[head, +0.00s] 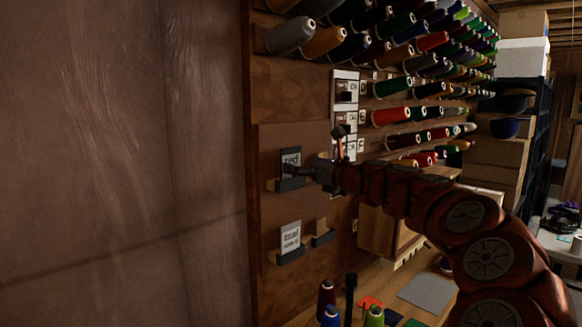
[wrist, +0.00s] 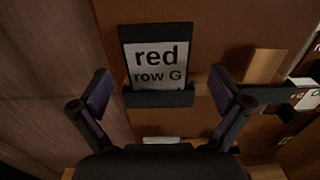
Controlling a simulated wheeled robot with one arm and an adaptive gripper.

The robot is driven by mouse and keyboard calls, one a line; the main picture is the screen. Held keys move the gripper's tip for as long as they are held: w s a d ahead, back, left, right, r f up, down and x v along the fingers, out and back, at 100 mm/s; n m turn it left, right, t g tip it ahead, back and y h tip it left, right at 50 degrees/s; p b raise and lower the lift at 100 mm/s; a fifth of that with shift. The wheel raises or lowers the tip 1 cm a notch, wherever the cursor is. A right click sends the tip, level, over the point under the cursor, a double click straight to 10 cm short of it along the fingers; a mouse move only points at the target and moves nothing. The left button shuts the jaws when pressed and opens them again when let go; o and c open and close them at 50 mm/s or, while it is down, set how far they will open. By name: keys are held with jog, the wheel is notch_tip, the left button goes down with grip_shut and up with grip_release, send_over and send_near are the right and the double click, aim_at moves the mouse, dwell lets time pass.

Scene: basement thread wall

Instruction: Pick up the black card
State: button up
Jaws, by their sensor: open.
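A black-edged card (wrist: 155,58) with a pale label reading "red row G" stands upright in a black wall holder (wrist: 158,97). In the head view the same card (head: 291,157) is on the upper part of the wooden panel, partly hidden by my gripper. My gripper (wrist: 163,103) is open, with one finger left and one right of the holder in the wrist view. Nothing is between the fingers in their grasp. In the head view my gripper (head: 300,172) is at the holder; I cannot tell whether it touches.
A second pale-labelled card (head: 290,238) sits in a lower holder (head: 290,257). An empty-looking wooden holder (head: 322,234) is beside it. Rows of thread spools (head: 392,116) line the wall to the right. Loose spools (head: 328,300) stand on the table below. The left wall is bare.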

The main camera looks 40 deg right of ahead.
aim_at(292, 150)
jog(key=w, duration=0.2)
jog(key=w+a, duration=0.1)
jog(key=w, duration=0.1)
jog(key=shift+f+p, duration=0.15)
jog(key=shift+p, duration=0.2)
jog(key=shift+d, duration=0.1)
jog(key=c, duration=0.8)
jog(key=shift+s+r, duration=0.1)
jog(key=shift+r, duration=1.55)
jog(key=shift+s+r, duration=0.2)
jog(key=shift+s, duration=0.05)
jog(key=s+b, duration=0.1)
jog(key=s, duration=0.4)
jog(key=s+d+r, duration=0.1)
jog(key=s, duration=0.4)
jog(key=s+d+b, duration=0.1)
jog(key=s, duration=0.4)
jog(key=shift+s+d+r+b, duration=0.1)
jog(key=shift+s+r+b, duration=0.1)
jog(key=shift+b, duration=0.15)
